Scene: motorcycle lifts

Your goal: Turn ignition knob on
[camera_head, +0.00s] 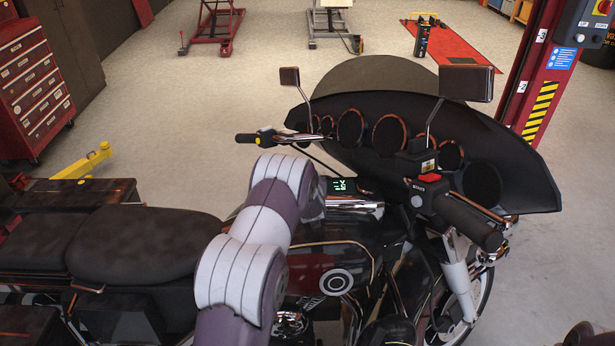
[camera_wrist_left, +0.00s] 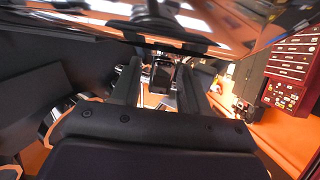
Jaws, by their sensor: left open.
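The black motorcycle (camera_head: 330,250) fills the lower part of the head view, facing right. A green-lit display (camera_head: 342,186) sits on its tank console, and a switch box with a red top (camera_head: 428,184) is on the near handlebar. I cannot make out the ignition knob for certain. My left arm reaches over the tank, and its gripper is hidden in the head view. In the left wrist view, my left gripper (camera_wrist_left: 160,80) is open, with a small dark part (camera_wrist_left: 161,76) showing between or beyond the fingers; contact cannot be told. My right gripper is out of view.
The windshield fairing (camera_head: 500,150), mirrors (camera_head: 466,82) and handlebars crowd the space around the console. The seat (camera_head: 135,245) lies left of my arm. A red lift post (camera_head: 540,70) stands at right, and a red tool cabinet (camera_head: 32,88) at left.

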